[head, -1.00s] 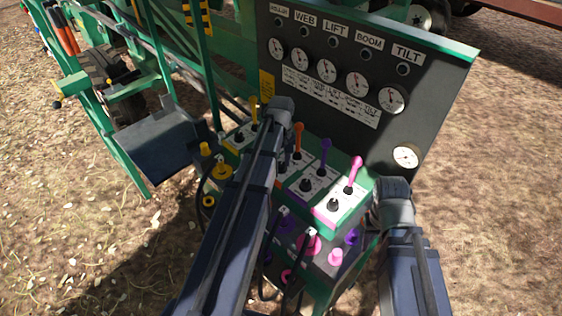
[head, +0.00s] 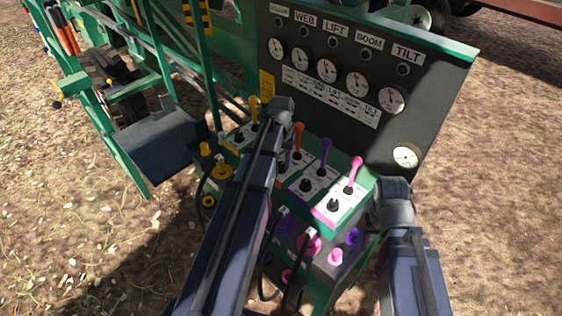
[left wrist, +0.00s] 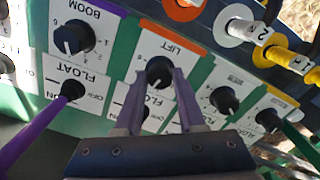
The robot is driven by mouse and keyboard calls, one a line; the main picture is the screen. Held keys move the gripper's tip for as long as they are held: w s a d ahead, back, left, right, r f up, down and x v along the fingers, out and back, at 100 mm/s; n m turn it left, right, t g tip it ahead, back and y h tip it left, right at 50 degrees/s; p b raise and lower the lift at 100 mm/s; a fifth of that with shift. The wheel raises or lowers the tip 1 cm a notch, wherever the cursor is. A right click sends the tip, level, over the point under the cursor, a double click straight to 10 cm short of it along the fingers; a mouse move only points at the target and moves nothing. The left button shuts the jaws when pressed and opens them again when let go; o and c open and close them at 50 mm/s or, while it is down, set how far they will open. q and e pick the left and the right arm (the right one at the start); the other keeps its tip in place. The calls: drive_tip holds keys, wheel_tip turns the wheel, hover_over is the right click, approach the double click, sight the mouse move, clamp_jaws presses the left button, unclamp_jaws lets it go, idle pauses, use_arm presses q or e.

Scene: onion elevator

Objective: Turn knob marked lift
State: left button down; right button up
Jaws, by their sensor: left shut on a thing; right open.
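The knob marked LIFT (left wrist: 159,68) is a small black knob on a white plate with an orange edge, seen upside down in the left wrist view. My left gripper (left wrist: 159,77) has its two fingers on either side of this knob and is shut on it. In the head view my left arm's wrist (head: 281,106) covers the knob and the fingertips. My right gripper (head: 393,192) hangs at the right side of the control box, apart from the knobs; its open fingers are mostly hidden below its wrist.
The BOOM knob (left wrist: 73,39) and a FLOAT knob (left wrist: 72,90) are close by. An orange lever (head: 298,133), a purple lever (head: 325,150) and a pink lever (head: 355,167) stand on the box. A gauge panel (head: 400,128) rises behind.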

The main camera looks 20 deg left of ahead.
sight(281, 164)
use_arm(q)
drive_tip(key=shift+m, duration=0.5)
drive_tip(key=c, duration=0.5)
unclamp_jaws()
wheel_tip(281, 164, up, 8)
drive_tip(key=p, duration=0.7)
drive_tip(key=shift+f+p, duration=0.15)
drive_tip(key=shift+p, duration=0.2)
drive_tip(key=shift+s+d, duration=0.15)
drive_tip(key=shift+s, duration=0.1)
